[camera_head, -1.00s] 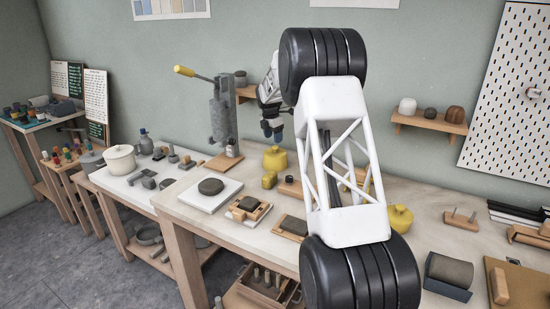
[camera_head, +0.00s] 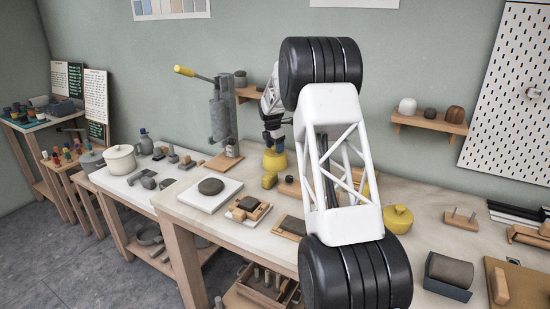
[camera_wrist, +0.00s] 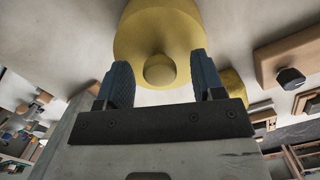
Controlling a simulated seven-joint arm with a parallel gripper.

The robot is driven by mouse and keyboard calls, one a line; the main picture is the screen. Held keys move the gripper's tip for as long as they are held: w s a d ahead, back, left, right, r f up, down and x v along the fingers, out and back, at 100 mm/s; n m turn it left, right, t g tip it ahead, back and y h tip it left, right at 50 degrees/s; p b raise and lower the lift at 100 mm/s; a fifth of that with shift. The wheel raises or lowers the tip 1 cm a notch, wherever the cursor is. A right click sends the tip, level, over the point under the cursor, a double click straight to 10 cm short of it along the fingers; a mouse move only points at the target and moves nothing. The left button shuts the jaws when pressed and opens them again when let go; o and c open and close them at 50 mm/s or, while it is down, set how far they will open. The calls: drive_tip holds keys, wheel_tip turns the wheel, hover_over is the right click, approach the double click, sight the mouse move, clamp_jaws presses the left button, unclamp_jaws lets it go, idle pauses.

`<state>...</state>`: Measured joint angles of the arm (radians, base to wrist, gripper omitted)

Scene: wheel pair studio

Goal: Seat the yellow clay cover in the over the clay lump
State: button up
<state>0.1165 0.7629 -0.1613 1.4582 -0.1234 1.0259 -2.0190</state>
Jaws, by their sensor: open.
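The yellow clay cover (camera_head: 275,161) is a rounded dome standing on the table behind my arm, near the lever press. In the wrist view the cover (camera_wrist: 150,32) shows its round knob (camera_wrist: 160,70) facing the camera. My gripper (camera_head: 273,136) is just above the cover. Its blue-grey fingers (camera_wrist: 161,66) are open, one on each side of the knob in the picture. I cannot tell whether they touch it. A flat, dark grey round lump (camera_head: 211,186), which looks like the clay lump, lies uncovered on a white board (camera_head: 190,198).
A lever press (camera_head: 222,115) stands left of the cover. A small yellow piece (camera_head: 269,180) sits in front of it. Another yellow lidded form (camera_head: 398,219) stands right of my arm. Wooden blocks (camera_head: 246,209) lie near the front edge. A wall shelf (camera_head: 429,124) hangs at right.

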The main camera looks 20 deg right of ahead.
clamp_jaws()
idle(0.3)
drive_tip(key=shift+r, duration=0.1)
wheel_tip(320, 180, up, 10)
idle(0.8)
idle(0.5)
